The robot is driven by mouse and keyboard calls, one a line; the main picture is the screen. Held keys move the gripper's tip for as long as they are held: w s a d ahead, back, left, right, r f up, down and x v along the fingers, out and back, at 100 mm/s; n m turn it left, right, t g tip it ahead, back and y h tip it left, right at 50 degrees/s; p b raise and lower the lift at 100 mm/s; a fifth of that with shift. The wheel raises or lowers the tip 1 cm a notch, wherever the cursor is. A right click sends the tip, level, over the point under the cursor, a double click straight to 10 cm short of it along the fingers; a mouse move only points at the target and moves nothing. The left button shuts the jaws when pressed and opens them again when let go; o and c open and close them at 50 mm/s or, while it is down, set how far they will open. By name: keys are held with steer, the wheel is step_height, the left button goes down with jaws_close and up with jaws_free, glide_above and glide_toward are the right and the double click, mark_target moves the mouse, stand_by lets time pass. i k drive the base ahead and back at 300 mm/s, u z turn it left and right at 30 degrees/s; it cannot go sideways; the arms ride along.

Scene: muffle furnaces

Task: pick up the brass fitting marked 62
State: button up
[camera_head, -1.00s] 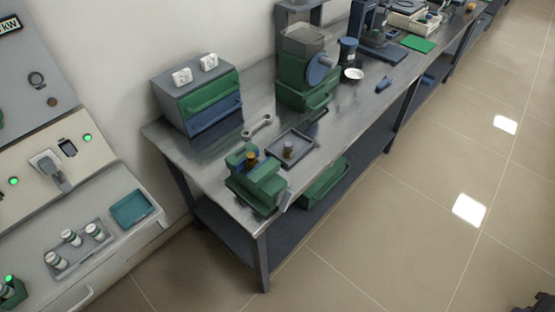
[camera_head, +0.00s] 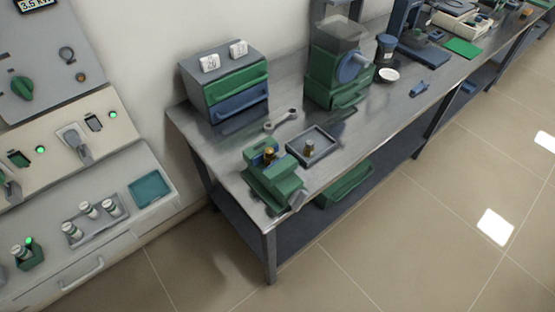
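No mark can be read on either, so I cannot tell which is 62. My gripper is not in view.
A drawer cabinet (camera_head: 226,86) bears two white number cards. A wrench (camera_head: 281,120) lies before it. A green grinder (camera_head: 338,84) stands behind the tray. At left, a control console (camera_head: 60,160) holds several vials in a rack. The floor (camera_head: 400,230) right of the bench is clear.

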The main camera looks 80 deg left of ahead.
mark_target(267, 161)
steer(key=z, duration=0.05)
steer(key=k, duration=1.45)
steer(key=u, duration=2.5)
steer(key=i, duration=0.5)
